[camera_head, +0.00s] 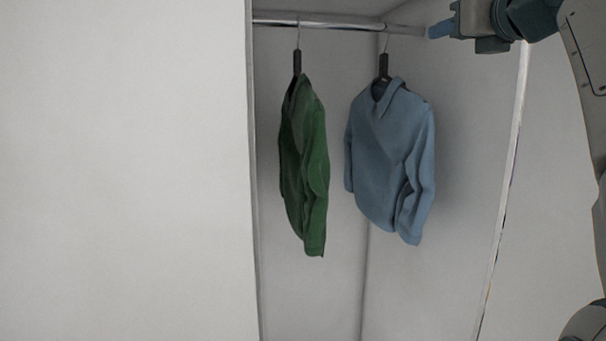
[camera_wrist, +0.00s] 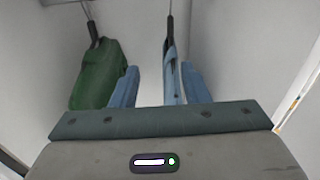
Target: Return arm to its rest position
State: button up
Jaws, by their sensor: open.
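My gripper (camera_head: 438,29) is at the top right of the head view, at about the height of the rail and to the right of both garments. In the wrist view my gripper (camera_wrist: 160,82) has its two blue fingers apart. Nothing is held between them. The blue shirt (camera_head: 392,150) hangs from the rail on a dark hanger, and part of it shows beyond the fingers in the wrist view (camera_wrist: 171,68). The green shirt (camera_head: 305,160) hangs to its left, also seen at the wrist view's left (camera_wrist: 97,77).
The metal rail (camera_head: 330,26) runs across the top of an open closet. A pale panel (camera_head: 125,170) fills the left side of the head view. The closet's right front edge (camera_head: 508,180) stands below my arm. The space below the shirts is clear.

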jog(key=s+a+f+n+g, duration=0.15)
jog(key=f+n, duration=0.35)
jog(key=f, duration=0.5)
jog(key=s+a+f+n+g, duration=0.1)
jog(key=a+f+n+g, duration=0.2)
jog(key=f+n, duration=0.5)
jog(key=s+a+f+n+g, duration=0.1)
jog(key=a+f+n+g, duration=0.15)
jog(key=f, duration=0.95)
jog(key=s+a+f+n+g+h, duration=0.1)
jog(key=s+f+n+g, duration=0.1)
jog(key=s+f+n, duration=0.3)
jog(key=s+f+n+g+h, duration=0.1)
jog(key=s+f+n, duration=0.5)
jog(key=f, duration=0.7)
jog(key=s+a+f+n+g+h, duration=0.1)
jog(key=s+f+n+g, duration=0.2)
jog(key=s+f+n, duration=0.3)
notch_tip(320, 180, down, 3)
jog(key=shift+s+a+r+n+g+b, duration=0.1)
jog(key=shift+s+a+n+g+b, duration=0.2)
jog(key=shift+n+b, duration=0.15)
